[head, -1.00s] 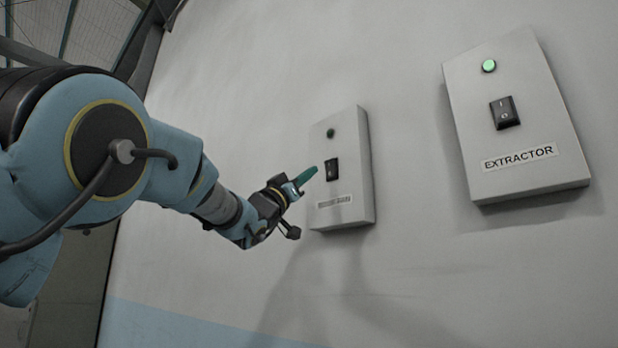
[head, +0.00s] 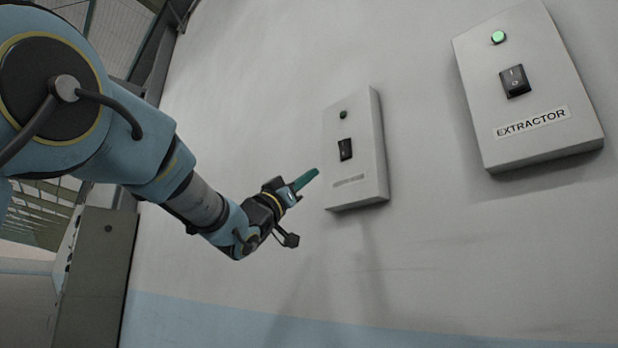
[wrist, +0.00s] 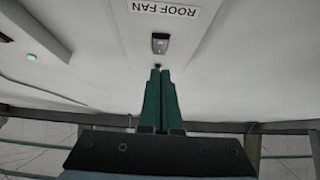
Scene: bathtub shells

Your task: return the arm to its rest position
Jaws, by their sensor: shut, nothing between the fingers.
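My gripper (head: 306,180) is in the middle of the head view, its green fingers together and empty. It points toward the smaller-looking switch box (head: 355,165) on the wall and is apart from it. In the wrist view my gripper's fingers (wrist: 160,75) lie side by side. Beyond their tips is the black rocker switch (wrist: 160,42) of the box labelled ROOF FAN, seen upside down. That box's round lamp looks dark in the head view.
A second box (head: 550,135), labelled EXTRACTOR, hangs on the wall at the right with its green lamp (head: 498,37) lit. The pale wall (head: 250,70) has a blue band (head: 200,320) low down. A grey cabinet (head: 95,270) stands at the left.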

